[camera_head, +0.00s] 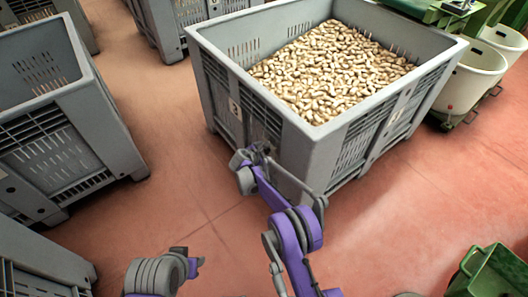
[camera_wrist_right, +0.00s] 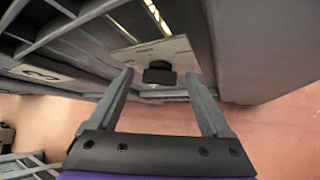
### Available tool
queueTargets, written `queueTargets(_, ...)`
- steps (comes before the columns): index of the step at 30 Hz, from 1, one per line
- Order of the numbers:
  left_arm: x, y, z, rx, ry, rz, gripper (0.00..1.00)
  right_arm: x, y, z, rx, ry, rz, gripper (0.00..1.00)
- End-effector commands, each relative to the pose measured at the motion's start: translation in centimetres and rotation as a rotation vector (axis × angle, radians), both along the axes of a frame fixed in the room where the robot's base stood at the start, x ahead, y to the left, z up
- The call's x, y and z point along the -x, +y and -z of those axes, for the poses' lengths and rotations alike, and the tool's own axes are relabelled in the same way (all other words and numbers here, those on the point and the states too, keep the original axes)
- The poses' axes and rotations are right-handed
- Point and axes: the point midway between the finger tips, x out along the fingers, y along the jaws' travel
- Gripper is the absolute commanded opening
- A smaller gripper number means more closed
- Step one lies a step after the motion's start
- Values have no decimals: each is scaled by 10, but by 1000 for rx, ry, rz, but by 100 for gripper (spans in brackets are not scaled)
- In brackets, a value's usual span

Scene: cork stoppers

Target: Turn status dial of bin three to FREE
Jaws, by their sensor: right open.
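Bin three is the grey slatted bin (camera_head: 350,125) full of cork stoppers (camera_head: 335,70) in the head view. The status dial is a black knob (camera_wrist_right: 159,74) on a light plate (camera_wrist_right: 178,52). Its setting and lettering are not readable. My right gripper (camera_wrist_right: 158,82) is open, its fingers on either side of the knob with gaps. In the head view my right gripper (camera_head: 260,150) is at the bin's side, hiding the dial. My left arm shows low; its jaws are not clear.
Another grey bin (camera_head: 55,150) stands at left, with more bins at the back and lower left. A green crate (camera_head: 490,275) is at lower right, and white tubs (camera_head: 470,80) stand at upper right. The red floor (camera_head: 165,95) between the bins is clear.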

Motion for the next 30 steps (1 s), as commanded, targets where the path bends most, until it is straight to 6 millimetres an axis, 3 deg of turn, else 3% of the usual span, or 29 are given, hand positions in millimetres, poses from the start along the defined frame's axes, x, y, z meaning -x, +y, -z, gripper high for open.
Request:
queueTargets(7, 0, 0, 0, 0, 0, 0, 41, -1, 0, 0, 0, 0, 0, 82)
queueTargets(21, 0, 0, 0, 0, 0, 0, 41, 0, -1, 0, 0, 1, 1, 0)
queueTargets(30, 0, 0, 2, 0, 1, 0, 41, 0, -1, 1, -20, -28, 1, 0)
